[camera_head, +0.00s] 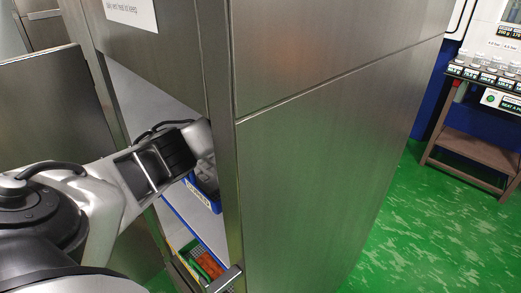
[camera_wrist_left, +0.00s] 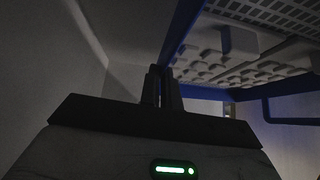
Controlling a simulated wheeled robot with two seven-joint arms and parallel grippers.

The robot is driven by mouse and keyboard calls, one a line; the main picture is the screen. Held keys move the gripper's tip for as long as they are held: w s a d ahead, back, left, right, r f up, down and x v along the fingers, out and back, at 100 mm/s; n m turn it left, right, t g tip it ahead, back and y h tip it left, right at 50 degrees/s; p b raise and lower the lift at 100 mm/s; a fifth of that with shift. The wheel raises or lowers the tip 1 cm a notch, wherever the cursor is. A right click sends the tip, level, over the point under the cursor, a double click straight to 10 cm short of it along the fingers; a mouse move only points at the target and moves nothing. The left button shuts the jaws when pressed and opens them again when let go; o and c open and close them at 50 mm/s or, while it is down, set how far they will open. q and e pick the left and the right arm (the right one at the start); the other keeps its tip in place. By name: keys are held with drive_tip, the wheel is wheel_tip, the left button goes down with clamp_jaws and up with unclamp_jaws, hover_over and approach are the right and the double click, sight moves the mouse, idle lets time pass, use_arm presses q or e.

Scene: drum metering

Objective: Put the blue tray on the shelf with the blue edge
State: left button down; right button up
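My left arm reaches into an open steel cabinet, and its gripper is hidden in the head view. A small part of the blue tray (camera_head: 205,191) shows just beyond the wrist, above a grey shelf with a blue edge (camera_head: 192,228). In the left wrist view my left gripper (camera_wrist_left: 162,88) has its fingers close together on the rim of the blue tray (camera_wrist_left: 183,30). Pale blocks lie in the tray. I cannot tell whether the tray touches the shelf. My right gripper is not in view.
The cabinet door (camera_head: 55,110) stands open at the left, and a steel side panel (camera_head: 310,170) closes off the right. A lower level holds a green tray with red-orange items (camera_head: 206,262). A brown stand (camera_head: 475,150) with jars is at far right; green floor between is clear.

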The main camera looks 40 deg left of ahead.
use_arm(q)
drive_tip(key=shift+f+b, duration=0.4)
drive_tip(key=shift+f, duration=0.5)
drive_tip(key=shift+s+f, duration=0.1)
drive_tip(key=shift+f, duration=0.4)
wheel_tip(320, 180, down, 3)
drive_tip(key=shift+r+p, duration=0.15)
drive_tip(key=shift+p, duration=0.25)
drive_tip(key=shift+f, duration=0.35)
drive_tip(key=shift+w+f, duration=0.2)
drive_tip(key=shift+w, duration=0.05)
drive_tip(key=shift+f, duration=0.1)
drive_tip(key=c, duration=1.6)
unclamp_jaws()
drive_tip(key=shift+f, duration=0.1)
drive_tip(key=shift+c, duration=0.2)
